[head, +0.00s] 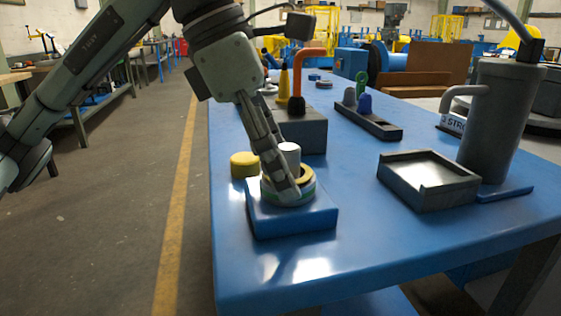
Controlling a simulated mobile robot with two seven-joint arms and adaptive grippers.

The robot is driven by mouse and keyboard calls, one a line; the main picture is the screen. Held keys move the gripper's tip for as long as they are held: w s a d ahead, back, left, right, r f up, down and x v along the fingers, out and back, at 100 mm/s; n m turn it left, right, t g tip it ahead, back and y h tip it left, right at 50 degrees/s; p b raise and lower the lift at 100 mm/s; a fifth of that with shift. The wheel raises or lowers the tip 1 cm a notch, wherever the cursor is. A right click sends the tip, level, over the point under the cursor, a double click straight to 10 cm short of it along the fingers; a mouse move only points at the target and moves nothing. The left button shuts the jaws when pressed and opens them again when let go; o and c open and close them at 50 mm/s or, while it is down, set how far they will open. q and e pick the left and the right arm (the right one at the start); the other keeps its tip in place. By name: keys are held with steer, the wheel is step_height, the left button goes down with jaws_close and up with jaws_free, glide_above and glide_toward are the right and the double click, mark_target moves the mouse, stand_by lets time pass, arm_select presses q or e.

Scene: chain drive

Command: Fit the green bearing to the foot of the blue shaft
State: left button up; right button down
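A green ring (302,198), which looks like the green bearing, sits on a blue square block (291,225) near the table's left edge. A yellow ring (306,174) shows at its top, and a pale grey cylinder (290,152) stands up in the middle. My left gripper (286,186) points down over the green ring, its fingers across the ring's near left side. The fingers look close together and hide part of the ring. Whether they grip it cannot be told. A blue shaft cannot be made out for sure. My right gripper is not in view.
A yellow cylinder (244,164) stands left behind the block. A dark box (303,131) with an orange hooked tool (308,56) is behind. A dark tray (428,179) and a grey handled vessel (497,125) are right. The blue table's (380,235) front is clear.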

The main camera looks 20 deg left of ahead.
arm_select(q)
steer(key=o, duration=0.3)
steer(key=v, duration=1.2)
stand_by(0.3)
